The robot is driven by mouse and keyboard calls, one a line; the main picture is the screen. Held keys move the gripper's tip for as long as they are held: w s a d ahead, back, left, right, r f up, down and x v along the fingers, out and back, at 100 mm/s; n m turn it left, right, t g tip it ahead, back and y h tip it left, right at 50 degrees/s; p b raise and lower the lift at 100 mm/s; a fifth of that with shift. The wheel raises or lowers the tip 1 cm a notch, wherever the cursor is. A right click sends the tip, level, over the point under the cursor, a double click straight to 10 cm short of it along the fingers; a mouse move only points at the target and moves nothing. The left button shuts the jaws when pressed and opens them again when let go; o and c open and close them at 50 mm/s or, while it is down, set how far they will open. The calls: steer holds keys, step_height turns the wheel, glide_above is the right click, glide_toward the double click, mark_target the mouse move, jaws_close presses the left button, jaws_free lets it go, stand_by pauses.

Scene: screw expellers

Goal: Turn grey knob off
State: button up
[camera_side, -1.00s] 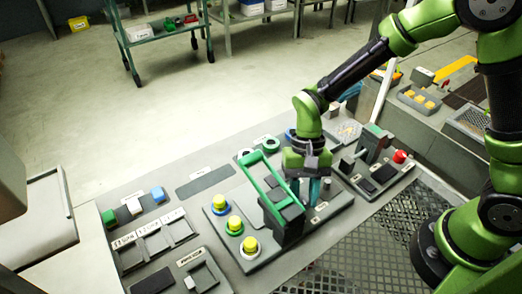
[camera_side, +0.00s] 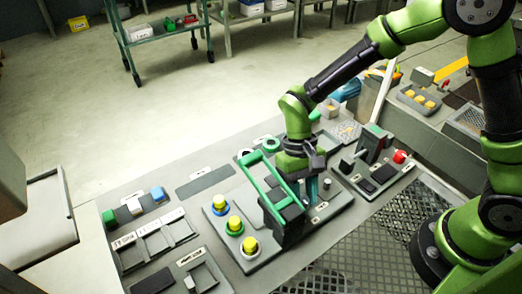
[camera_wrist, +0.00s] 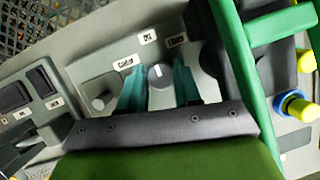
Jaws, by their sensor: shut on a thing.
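The grey knob (camera_wrist: 160,76) is round with a light pointer mark and sits on a grey panel, with small white labels (camera_wrist: 147,37) around its far side. My gripper (camera_wrist: 158,73) has its two teal fingers on either side of the knob and is shut on it. In the side view my gripper (camera_side: 311,190) points down at the panel just right of the green-handled lever (camera_side: 264,172). The knob is hidden by the fingers in that view.
The green lever frame stands close beside my gripper, also in the wrist view (camera_wrist: 236,62). Yellow buttons (camera_side: 235,224) lie left of the lever; a red button (camera_side: 400,156) is to the right.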

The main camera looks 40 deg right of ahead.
steer(key=o, duration=1)
steer(key=shift+o, duration=0.2)
steer(key=v, duration=1.7)
steer(key=s+d+r+m+t, duration=0.1)
steer(key=s+d+r+t, duration=0.5)
steer(key=s+d+t, duration=0.5)
steer(key=shift+d+m+t+y, duration=0.3)
steer(key=shift+d+m, duration=0.1)
steer(key=shift+d, duration=0.25)
